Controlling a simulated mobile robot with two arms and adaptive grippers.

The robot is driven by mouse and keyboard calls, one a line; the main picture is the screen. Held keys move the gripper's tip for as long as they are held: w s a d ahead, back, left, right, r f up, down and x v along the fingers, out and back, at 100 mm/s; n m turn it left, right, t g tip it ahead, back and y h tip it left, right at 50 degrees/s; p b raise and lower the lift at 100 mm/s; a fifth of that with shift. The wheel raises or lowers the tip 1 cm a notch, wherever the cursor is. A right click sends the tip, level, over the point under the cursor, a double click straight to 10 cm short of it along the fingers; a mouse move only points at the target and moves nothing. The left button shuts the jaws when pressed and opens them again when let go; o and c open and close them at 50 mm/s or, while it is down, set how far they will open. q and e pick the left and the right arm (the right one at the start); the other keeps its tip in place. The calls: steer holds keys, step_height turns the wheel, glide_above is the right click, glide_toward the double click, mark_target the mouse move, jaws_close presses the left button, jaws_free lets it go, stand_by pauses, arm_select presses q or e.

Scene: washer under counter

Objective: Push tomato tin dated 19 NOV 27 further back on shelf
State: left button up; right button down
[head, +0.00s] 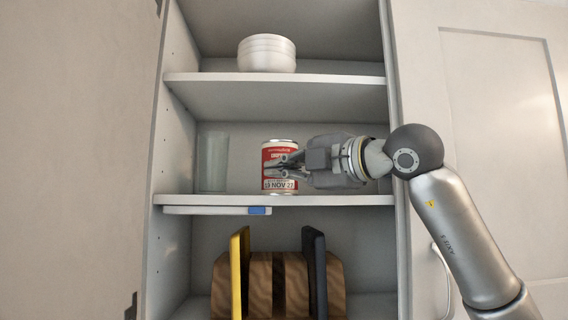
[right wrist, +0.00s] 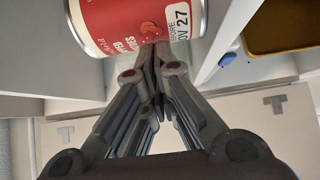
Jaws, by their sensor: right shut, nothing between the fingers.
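The tomato tin (head: 279,155) stands upright on the middle shelf (head: 340,199) of the open cabinet. My left gripper is not in view.
A clear glass (head: 213,161) stands left of the tin. White bowls (head: 266,53) sit on the shelf above. Below, a wooden rack (head: 263,285) holds a yellow board (head: 238,275) and a dark board (head: 314,270). A blue-marked piece (head: 260,211) hangs under the shelf edge.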

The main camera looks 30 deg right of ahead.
steer(key=w+d+p, duration=0.1)
steer(key=w+d, duration=0.1)
steer(key=w, duration=0.1)
steer(key=w+d+p, duration=0.1)
steer(key=w+d, duration=0.1)
steer(key=w, duration=0.2)
steer(key=w+d+p, duration=0.1)
steer(key=w+d, duration=0.1)
steer(key=w, duration=0.2)
steer(key=shift+d+r, duration=0.15)
steer(key=shift+d, duration=0.1)
steer(key=shift+w+d, duration=0.2)
steer(key=shift+d, duration=0.1)
